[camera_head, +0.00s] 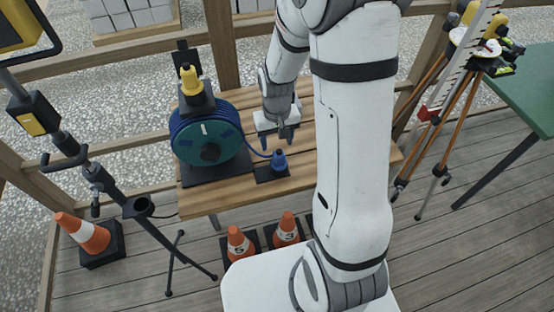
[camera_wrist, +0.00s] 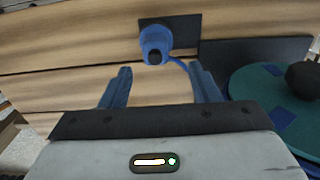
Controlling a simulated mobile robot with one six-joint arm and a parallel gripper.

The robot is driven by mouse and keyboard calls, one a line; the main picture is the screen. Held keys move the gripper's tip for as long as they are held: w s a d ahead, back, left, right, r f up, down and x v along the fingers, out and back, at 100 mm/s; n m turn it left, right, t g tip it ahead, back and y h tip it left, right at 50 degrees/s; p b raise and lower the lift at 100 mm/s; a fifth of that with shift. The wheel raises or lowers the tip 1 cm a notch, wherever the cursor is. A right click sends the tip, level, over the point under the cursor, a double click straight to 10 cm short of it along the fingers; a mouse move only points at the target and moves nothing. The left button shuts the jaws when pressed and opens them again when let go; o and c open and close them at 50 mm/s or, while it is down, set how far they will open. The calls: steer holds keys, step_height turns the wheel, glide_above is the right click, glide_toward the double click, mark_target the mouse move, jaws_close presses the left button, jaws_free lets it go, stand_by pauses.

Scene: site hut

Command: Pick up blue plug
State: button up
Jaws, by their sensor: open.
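The blue plug (camera_head: 279,160) stands on a small dark plate (camera_head: 266,174) on the wooden table, just right of the cable reel. A blue cable runs from it to the reel. In the wrist view the blue plug (camera_wrist: 154,44) is beyond the fingertips, roughly midway between them, with a dark round end facing me. My gripper (camera_head: 277,142) is above and slightly behind the plug in the head view. It is open and empty, its two blue fingers apart in the wrist view (camera_wrist: 162,82). The fingers do not touch the plug.
The blue and green cable reel (camera_head: 207,138) stands left of the plug, with a yellow-topped item (camera_head: 189,79) above it. The slatted wooden table (camera_head: 340,160) has bare room to the right. Traffic cones (camera_head: 240,243) stand under its front edge. A tripod (camera_head: 435,120) stands right.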

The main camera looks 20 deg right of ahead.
mark_target(279, 153)
steer(key=shift+s+d+f+p, duration=0.15)
steer(key=shift+f+p, duration=0.2)
steer(key=shift+f, duration=1.35)
steer(key=shift+s+d+f+p, duration=0.1)
steer(key=shift+f+p, duration=0.25)
steer(key=shift+f, duration=1.35)
steer(key=c, duration=1.2)
steer(key=shift+r, duration=0.2)
